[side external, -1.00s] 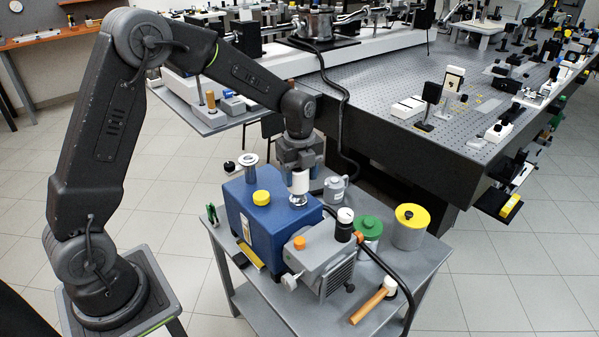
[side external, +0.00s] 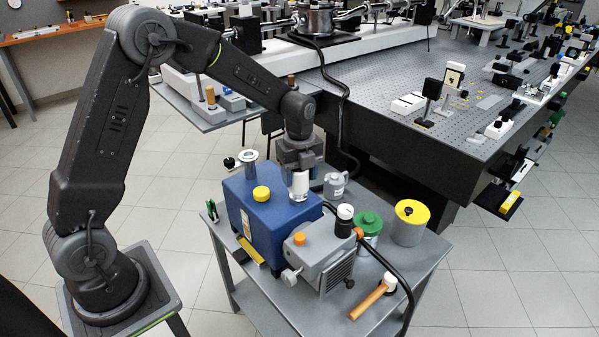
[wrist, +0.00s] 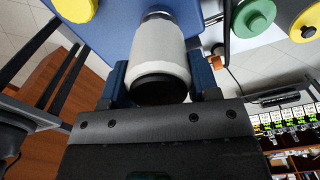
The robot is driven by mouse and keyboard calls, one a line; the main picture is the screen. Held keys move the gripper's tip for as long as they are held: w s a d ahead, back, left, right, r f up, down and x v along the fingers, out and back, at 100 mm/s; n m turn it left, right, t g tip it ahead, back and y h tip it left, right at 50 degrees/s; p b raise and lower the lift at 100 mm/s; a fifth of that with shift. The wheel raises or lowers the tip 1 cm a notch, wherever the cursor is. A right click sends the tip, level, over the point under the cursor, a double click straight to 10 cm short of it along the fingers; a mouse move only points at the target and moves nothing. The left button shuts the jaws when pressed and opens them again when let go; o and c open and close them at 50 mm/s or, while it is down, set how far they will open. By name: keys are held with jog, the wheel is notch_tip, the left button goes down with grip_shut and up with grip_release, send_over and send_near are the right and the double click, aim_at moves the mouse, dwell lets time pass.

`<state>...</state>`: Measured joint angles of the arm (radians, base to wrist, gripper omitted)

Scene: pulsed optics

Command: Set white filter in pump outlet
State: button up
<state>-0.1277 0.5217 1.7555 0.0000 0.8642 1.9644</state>
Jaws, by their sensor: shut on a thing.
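The white filter (side external: 300,184) is a white cylinder; in the wrist view (wrist: 158,50) it has a dark end facing the camera. My gripper (side external: 300,168) is shut on it, with blue fingers on both sides in the wrist view (wrist: 160,85). The filter is upright over the right part of the blue pump body (side external: 262,212). Its lower end is at the pump's top, where the outlet is hidden by the filter in the side view. I cannot tell how deep it is seated.
A yellow cap (side external: 261,194) and a metal flanged port (side external: 248,160) stand on the pump. Around it on the grey cart (side external: 400,290) are a grey motor (side external: 325,250), a green canister (side external: 369,226), a yellow-topped canister (side external: 410,220), a grey jug (side external: 335,186) and a mallet (side external: 368,302).

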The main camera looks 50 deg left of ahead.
jog(key=shift+f, duration=0.2)
jog(key=shift+f, duration=0.5)
jog(key=o, duration=1.1)
jog(key=shift+r, duration=0.1)
notch_tip(320, 180, up, 18)
